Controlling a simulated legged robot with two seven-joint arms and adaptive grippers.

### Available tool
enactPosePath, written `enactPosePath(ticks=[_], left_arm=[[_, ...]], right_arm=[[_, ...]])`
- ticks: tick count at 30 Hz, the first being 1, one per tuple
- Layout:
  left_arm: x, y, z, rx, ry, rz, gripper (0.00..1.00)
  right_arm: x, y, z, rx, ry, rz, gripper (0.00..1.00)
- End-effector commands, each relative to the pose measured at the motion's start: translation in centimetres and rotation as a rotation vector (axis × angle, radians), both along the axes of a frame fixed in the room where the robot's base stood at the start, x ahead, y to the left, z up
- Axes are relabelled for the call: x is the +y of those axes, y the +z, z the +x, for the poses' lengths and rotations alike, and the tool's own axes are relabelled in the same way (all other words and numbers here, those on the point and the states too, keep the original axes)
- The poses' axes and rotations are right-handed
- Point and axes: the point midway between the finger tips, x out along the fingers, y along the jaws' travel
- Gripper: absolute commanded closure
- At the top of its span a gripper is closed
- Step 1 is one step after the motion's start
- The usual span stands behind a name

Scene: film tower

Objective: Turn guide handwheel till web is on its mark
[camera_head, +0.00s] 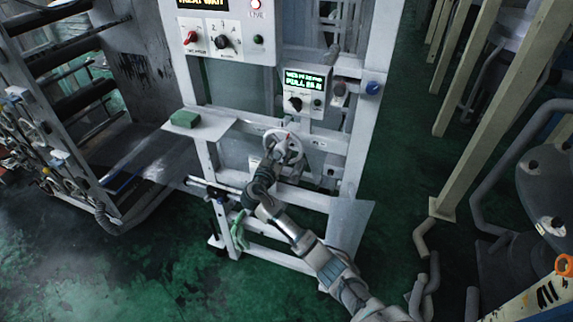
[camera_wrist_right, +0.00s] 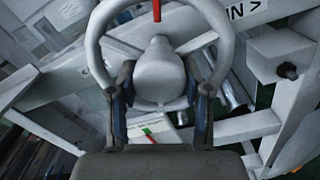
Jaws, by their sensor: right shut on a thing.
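The guide handwheel (camera_head: 298,149) is a pale grey wheel on the white machine frame. It also shows large in the right wrist view (camera_wrist_right: 94,42), with a rounded hub and a red marker (camera_wrist_right: 156,9) at its top. My right gripper (camera_head: 271,163) is at the wheel. In the right wrist view its two dark fingers (camera_wrist_right: 161,84) are shut on the wheel, one on each side of the hub. Below the hub shows a small white plate with a green and red mark (camera_wrist_right: 148,132). I cannot tell the web's position on it. My left gripper is not in view.
A small green-lettered display (camera_head: 304,80) with knobs is above the wheel. A switch panel (camera_head: 222,38) is higher up. Rollers stand at far left, beams and pipes at right. Green floor shows between.

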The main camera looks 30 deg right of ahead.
Motion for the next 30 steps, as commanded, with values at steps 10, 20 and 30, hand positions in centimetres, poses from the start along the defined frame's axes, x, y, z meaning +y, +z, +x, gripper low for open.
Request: enactPosePath(ticks=[10, 20, 30], left_arm=[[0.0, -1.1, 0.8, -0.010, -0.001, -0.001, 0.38], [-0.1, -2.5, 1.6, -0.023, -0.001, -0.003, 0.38], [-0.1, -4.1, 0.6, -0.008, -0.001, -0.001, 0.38]], right_arm=[[-0.3, 0.9, 0.9, -0.267, -0.005, 0.209, 1.00], [-0.3, 0.8, 0.8, -0.504, -0.005, 0.411, 1.00], [-0.3, 0.8, 0.7, -0.702, -0.006, 0.580, 1.00]])
